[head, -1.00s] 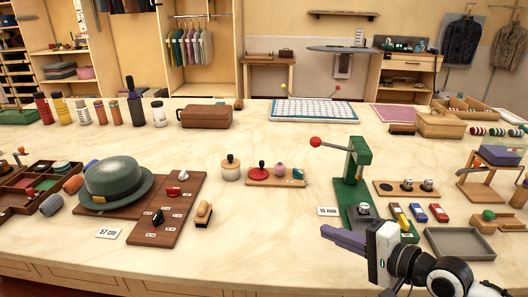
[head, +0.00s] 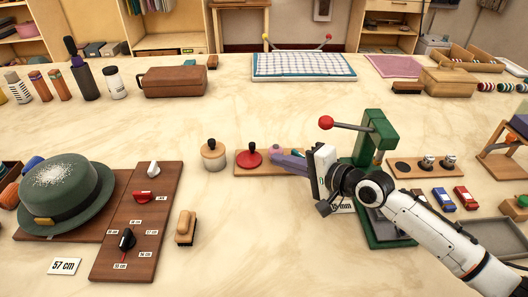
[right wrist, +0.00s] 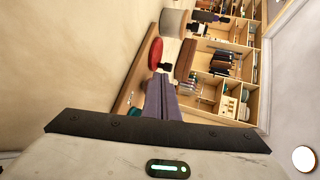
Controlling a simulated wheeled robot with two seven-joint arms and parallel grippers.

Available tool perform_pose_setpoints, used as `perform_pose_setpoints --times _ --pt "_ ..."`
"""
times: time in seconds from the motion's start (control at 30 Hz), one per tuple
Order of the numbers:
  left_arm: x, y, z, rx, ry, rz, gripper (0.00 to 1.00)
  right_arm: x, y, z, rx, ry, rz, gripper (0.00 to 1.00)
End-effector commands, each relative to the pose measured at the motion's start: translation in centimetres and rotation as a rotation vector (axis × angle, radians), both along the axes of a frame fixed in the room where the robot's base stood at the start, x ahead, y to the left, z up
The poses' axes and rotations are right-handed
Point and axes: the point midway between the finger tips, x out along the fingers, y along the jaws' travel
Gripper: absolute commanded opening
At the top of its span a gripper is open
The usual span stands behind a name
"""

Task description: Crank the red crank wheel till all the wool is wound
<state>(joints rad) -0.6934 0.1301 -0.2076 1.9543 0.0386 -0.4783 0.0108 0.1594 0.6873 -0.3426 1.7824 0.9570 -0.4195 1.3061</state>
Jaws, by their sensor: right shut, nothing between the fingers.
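A red crank wheel (head: 250,155) with a black knob lies flat at the left end of a narrow wooden board (head: 241,170). In the right wrist view the red wheel (right wrist: 155,53) is just beyond the fingertips. A pink ball of wool (head: 276,151) and a teal item (head: 298,153) show behind my fingers on the board, partly hidden. My right gripper (head: 272,160), with purple fingers, is shut and empty. Its tips (right wrist: 160,77) point at the wheel from the right; I cannot tell whether they touch it. My left gripper is not in view.
A green press (head: 376,143) with a red-ball lever stands close behind my right wrist. A green hat (head: 62,190), a dial board (head: 130,235) and a brush (head: 186,227) are at left. The counter in front is clear.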

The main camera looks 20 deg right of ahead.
Motion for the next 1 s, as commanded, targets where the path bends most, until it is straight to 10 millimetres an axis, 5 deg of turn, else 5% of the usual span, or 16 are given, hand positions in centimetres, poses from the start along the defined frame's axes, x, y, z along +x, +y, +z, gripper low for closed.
perform_pose_setpoints --times 0.33,1.0 --pt "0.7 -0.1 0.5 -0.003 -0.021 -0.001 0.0 4.9 2.7 -0.7 0.002 -0.001 0.0 0.0" --pt "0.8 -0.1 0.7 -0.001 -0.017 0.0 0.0 6.2 2.8 -0.6 0.001 -0.001 -0.001 0.0"
